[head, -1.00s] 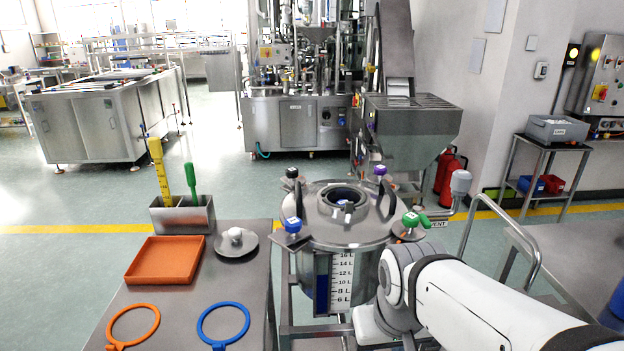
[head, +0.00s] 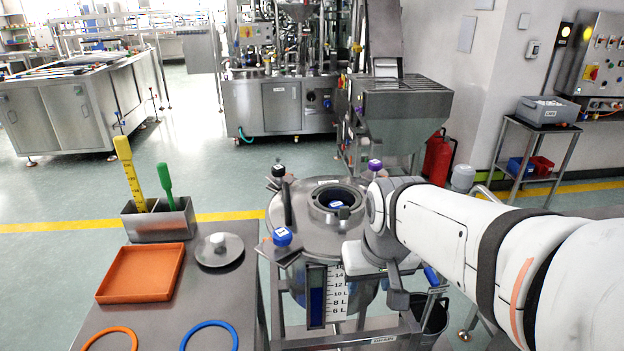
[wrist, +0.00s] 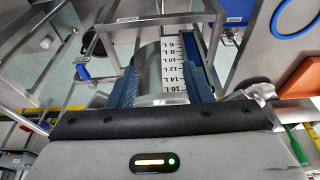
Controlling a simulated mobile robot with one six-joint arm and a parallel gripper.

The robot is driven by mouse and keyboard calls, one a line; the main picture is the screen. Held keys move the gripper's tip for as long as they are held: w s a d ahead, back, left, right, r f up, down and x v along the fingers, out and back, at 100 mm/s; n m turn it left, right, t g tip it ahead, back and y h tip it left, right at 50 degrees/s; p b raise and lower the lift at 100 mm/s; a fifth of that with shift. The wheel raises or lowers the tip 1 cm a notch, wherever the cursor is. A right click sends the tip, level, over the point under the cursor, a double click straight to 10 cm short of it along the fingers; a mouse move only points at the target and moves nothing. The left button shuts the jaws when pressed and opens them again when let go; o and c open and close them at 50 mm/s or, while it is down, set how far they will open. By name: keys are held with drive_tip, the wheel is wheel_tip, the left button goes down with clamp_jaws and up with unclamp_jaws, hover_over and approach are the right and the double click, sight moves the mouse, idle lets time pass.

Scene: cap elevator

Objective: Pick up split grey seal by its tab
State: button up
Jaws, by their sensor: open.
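I cannot make out a split grey seal with a tab in either view. A dark grey ring (head: 337,199) lines the open mouth of the steel vessel (head: 300,232); I cannot tell whether it is a seal. My gripper (wrist: 163,82) is open, with blue finger pads on either side of the picture. The vessel's wall and its litre scale (wrist: 173,60) show between and beyond the fingers. In the head view my gripper hangs at the vessel's front right side, its fingertips hard to make out. Nothing is seen held.
The steel table at left bears an orange tray (head: 142,273), a round lid (head: 220,252), an orange ring (head: 108,339), a blue ring (head: 210,336) and a steel holder (head: 160,221) with yellow and green tools. Coloured clamp knobs, such as the blue one (head: 282,236), stand around the vessel's rim.

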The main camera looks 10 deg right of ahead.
drive_tip(key=t+p, duration=0.1)
drive_tip(key=p, duration=0.2)
approach(345, 209)
wheel_tip(345, 209, down, 2)
drive_tip(key=shift+t, duration=0.3)
drive_tip(key=p+x, duration=0.1)
drive_tip(key=x, duration=0.7)
drive_tip(key=shift+w+r, duration=0.1)
drive_tip(key=shift+c, duration=0.5)
clamp_jaws()
